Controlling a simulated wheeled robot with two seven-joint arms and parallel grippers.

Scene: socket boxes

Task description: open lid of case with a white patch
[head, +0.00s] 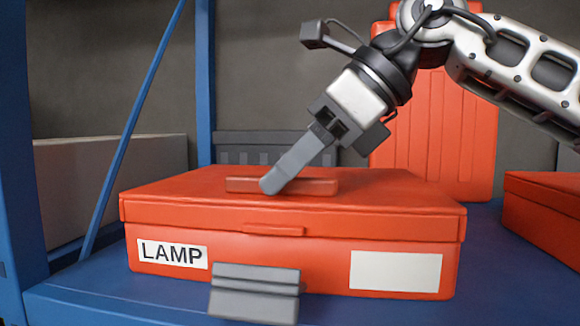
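A red case (300,258) lies flat on a blue shelf with its lid (400,196) closed. Its front bears a "LAMP" label (172,254) at the left and a blank white patch (396,271) at the right. A raised red handle (310,187) is on the lid top. My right gripper (272,184) comes down from the upper right, its fingertip overlapping the handle's left part in the picture. Only one finger shows clearly, so I cannot tell its opening or whether it touches. My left gripper is not identifiable in view.
A grey ridged block (255,292) is in front of the case's lower front. Another red case (548,214) is at the right edge. A tall red case (450,135) stands behind, beside a dark grey crate (275,146). Blue posts (204,80) are at the left.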

